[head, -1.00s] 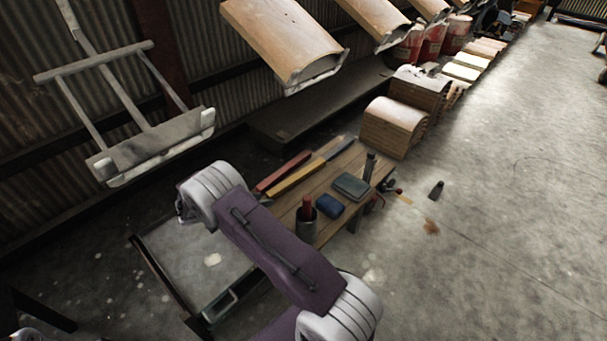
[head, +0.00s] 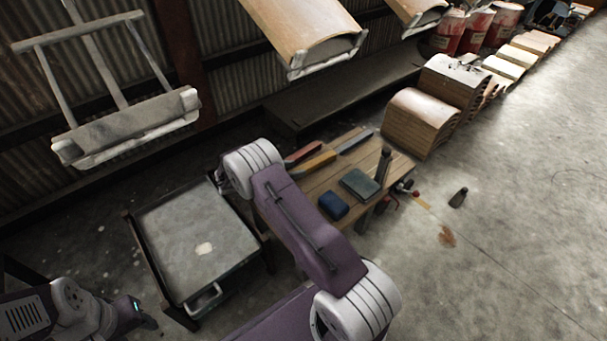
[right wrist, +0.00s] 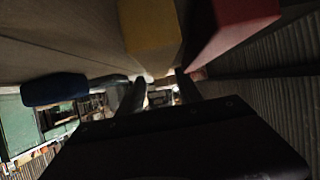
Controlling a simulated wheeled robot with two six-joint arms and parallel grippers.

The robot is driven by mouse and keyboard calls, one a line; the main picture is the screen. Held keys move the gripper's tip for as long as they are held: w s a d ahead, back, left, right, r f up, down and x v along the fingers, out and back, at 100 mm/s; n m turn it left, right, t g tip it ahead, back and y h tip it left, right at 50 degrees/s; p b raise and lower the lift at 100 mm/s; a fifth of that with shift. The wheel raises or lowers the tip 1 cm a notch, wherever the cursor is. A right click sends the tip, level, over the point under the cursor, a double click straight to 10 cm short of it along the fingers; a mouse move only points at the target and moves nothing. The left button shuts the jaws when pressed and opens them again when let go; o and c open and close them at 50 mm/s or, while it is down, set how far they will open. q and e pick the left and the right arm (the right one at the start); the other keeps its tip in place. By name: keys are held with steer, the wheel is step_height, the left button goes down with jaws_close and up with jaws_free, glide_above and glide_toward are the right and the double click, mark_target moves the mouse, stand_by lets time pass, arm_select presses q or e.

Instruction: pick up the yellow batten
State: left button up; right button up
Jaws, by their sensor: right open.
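The yellow batten (head: 314,164) lies on a wooden bench, beside a red batten (head: 305,153). My right arm hides its near end in the head view. In the right wrist view the yellow batten (right wrist: 150,35) shows end-on at the top, with the red batten (right wrist: 232,25) to its right. My right gripper (right wrist: 162,80) is open and empty, its two dark fingers apart below the battens in that picture. In the head view it is mostly hidden by the wrist. My left arm shows at the lower left; its jaws cannot be made out.
A grey-topped table (head: 190,245) stands to the left. Hangers, one carrying a curved wooden stack (head: 300,30), hang above. Floor at right is mostly clear.

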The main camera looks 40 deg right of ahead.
mark_target(303, 168)
steer(key=b+x, duration=0.1)
steer(key=x, duration=0.1)
steer(key=b+x, duration=0.2)
steer(key=shift+f+b, duration=0.3)
steer(key=shift+f, duration=0.2)
steer(key=shift+d, duration=0.25)
steer(key=shift+r, duration=0.15)
jaws_close()
steer(key=shift+r, duration=0.15)
